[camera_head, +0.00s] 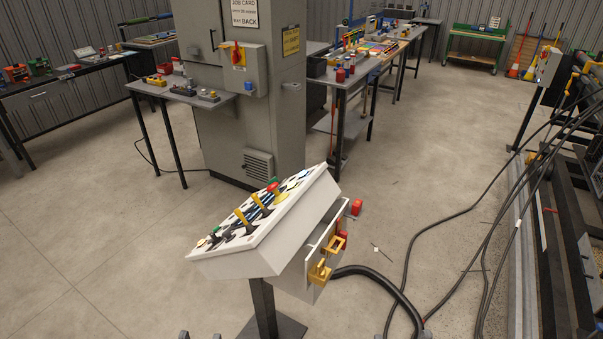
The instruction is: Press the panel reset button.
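A white control panel (240,262) with a sloped top stands on a dark post in the lower middle. The labels are too small to read, so I cannot tell which button is the reset. Two grey fingertips of my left gripper (200,336) show apart at the bottom edge, short of the panel. The tips of my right gripper (402,336) barely show there, apart, right of the post. Both look empty.
Yellow brackets (319,272) hang on the panel's right side. Thick black cables (400,300) run over the floor to the right. A grey cabinet (240,130) and side tables (178,90) stand behind. The floor to the left is clear.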

